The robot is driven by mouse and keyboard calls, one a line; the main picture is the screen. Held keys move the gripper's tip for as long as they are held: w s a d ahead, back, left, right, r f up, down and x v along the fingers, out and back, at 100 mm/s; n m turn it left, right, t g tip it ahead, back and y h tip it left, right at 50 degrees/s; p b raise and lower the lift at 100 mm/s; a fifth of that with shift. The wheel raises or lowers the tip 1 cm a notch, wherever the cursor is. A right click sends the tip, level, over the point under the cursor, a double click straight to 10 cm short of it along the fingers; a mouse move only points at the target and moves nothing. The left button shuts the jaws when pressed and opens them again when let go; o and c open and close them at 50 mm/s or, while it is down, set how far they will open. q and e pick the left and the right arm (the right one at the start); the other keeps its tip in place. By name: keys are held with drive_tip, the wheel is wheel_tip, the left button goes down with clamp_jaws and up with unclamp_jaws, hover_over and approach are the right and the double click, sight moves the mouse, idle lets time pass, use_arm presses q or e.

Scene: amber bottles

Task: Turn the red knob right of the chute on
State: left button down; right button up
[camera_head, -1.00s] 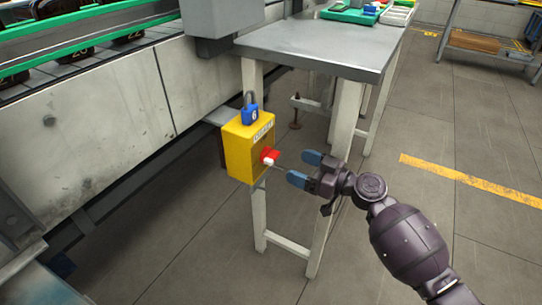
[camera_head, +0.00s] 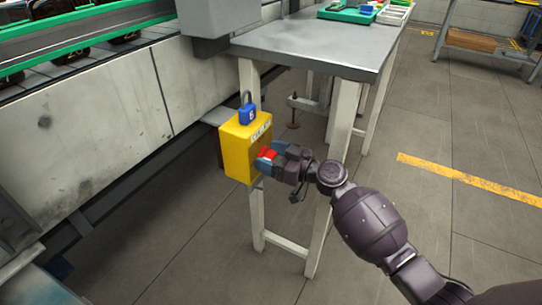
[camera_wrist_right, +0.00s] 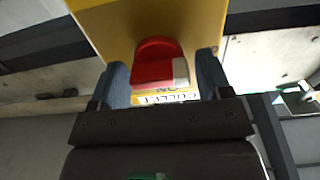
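The red knob (camera_head: 268,153) is on the front of a yellow box (camera_head: 238,152) fixed by the table's near leg. In the right wrist view the knob (camera_wrist_right: 157,62) shows a white mark at its lower right corner. My right gripper (camera_head: 267,160) reaches the box from the right and partly covers the knob in the head view. In the right wrist view its two blue fingers (camera_wrist_right: 163,80) stand on either side of the knob, with gaps visible between them and it. My left gripper is not in view. I cannot tell which part is the chute.
A blue padlock (camera_head: 247,113) stands on top of the yellow box. A grey table (camera_head: 315,50) is above and behind it, with a green tray (camera_head: 347,14) at its far end. A pale machine wall (camera_head: 90,130) runs along the left.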

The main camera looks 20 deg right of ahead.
drive_tip(key=c, duration=0.7)
drive_tip(key=shift+c, duration=0.2)
